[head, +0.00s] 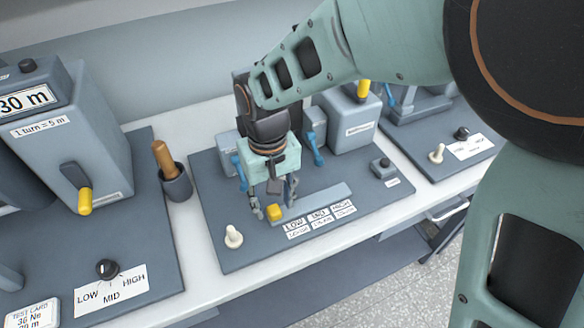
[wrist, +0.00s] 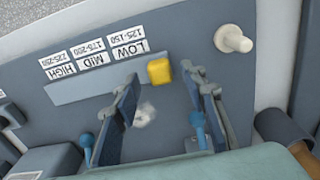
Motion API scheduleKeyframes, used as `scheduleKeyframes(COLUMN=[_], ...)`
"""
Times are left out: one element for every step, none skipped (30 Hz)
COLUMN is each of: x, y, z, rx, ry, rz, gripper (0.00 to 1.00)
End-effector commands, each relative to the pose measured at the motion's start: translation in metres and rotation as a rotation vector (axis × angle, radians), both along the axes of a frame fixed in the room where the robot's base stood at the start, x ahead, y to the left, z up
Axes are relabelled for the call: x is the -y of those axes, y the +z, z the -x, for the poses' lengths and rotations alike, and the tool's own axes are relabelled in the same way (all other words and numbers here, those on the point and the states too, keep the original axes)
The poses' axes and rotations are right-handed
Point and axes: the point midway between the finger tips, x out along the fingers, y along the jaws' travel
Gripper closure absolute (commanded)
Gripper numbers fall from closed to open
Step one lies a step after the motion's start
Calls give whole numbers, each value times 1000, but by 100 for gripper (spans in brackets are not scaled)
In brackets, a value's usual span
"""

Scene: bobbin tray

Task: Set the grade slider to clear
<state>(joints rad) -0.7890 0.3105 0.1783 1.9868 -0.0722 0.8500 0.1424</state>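The grade slider is a pale blue-grey strip (head: 318,203) with a yellow knob (head: 274,213) at its left end in the head view. In the wrist view the knob (wrist: 159,71) sits at the end of the strip (wrist: 95,88) beside the LOW label. The label cards (wrist: 92,58) read LOW, MID and HIGH with number ranges; I cannot make out the word clear. My gripper (head: 274,204) points down over the panel, open. In the wrist view its fingertips (wrist: 160,78) stand on either side of the knob, with gaps visible; their height over it is unclear.
A white toggle (head: 233,237) stands left of the slider on the same panel. A grey box (head: 355,125) with a yellow handle stands behind right. A wooden-handled tool in a cup (head: 175,185) is at the left.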

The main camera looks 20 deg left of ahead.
Motion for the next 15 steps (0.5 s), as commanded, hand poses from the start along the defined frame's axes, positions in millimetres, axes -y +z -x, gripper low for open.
scheduleKeyframes(x=[-1,-1,-1,-1,-1,-1,-1,-1,-1,-1,-1,0,0,-1,0], y=[11,18,26,33,40,49,55,61,69,74,79,85,89,92,96], z=[-1,-1,-1,-1,-1,-1,-1,-1,-1,-1,-1,-1,0,-1,-1], rx=[4,5,5,5,5,4,4,5,3,3,2,2,1,2,1], ry=[-1,-1,-1,-2,-2,-1,-1,-1,-1,-1,-1,-1,-1,-1,-1], rz=[-5,-5,-5,-5,-6,-5,-5,-5,-4,-5,-4,-4,-3,-4,-3], gripper=[61,61,61,61,61,61,61,61,61,61,61,61,61,61,61])
